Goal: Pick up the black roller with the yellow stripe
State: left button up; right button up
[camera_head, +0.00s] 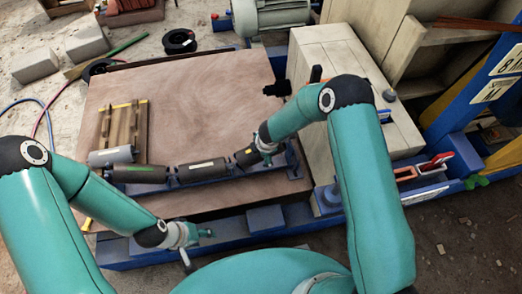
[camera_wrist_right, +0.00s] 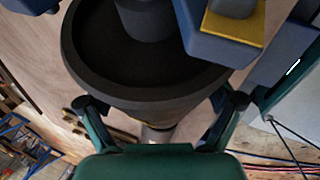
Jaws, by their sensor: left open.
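Several dark rollers lie end to end on a blue frame in the head view. The right one, a black roller (camera_head: 244,158) with a small yellow mark, is beside my right gripper (camera_head: 262,150). The middle black roller (camera_head: 202,170) and left black roller (camera_head: 140,173) carry pale marks. In the right wrist view a large dark round end (camera_wrist_right: 150,50) fills the space ahead of my right gripper (camera_wrist_right: 162,102), whose fingers lie either side of it; whether they press on it is unclear. My left gripper (camera_head: 198,246) is open and empty in front of the frame.
A grey roller (camera_head: 110,156) and a small wooden pallet (camera_head: 124,130) are at the left of the brown board (camera_head: 190,100). A pale cabinet (camera_head: 330,70) stands right of the board. A blue beam (camera_head: 265,216) runs along the front.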

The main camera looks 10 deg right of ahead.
jog(key=c, duration=1.3)
jog(key=shift+r, duration=0.1)
jog(key=shift+c, duration=1.3)
jog(key=shift+a, duration=0.1)
